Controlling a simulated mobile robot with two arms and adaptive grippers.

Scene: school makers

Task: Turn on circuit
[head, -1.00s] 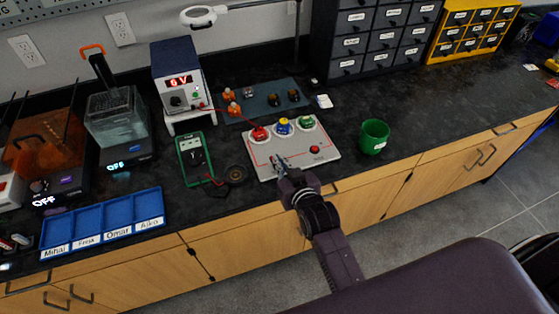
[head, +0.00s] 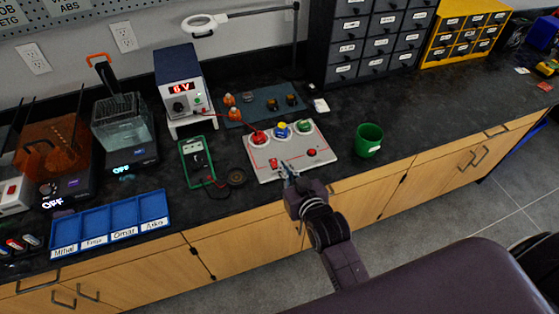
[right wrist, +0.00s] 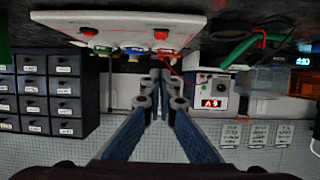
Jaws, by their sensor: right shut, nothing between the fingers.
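The pale circuit board (head: 292,165) lies on the black counter in the head view. It carries a red lamp (head: 259,138), a blue and yellow lamp (head: 281,130) and a green lamp (head: 304,126) along its back. A red switch (head: 273,163) sits front left and a round red button (head: 311,153) at right. My right gripper (head: 289,168) is shut and empty at the board's front edge, just right of the red switch. The upside-down right wrist view shows the closed fingertips (right wrist: 160,76) near the board (right wrist: 120,24); contact is unclear. My left gripper is out of view.
A green multimeter (head: 197,157) is left, a green cup (head: 369,139) right. A blue labelled tray (head: 107,220) lies front left. Counter space right of the cup is clear.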

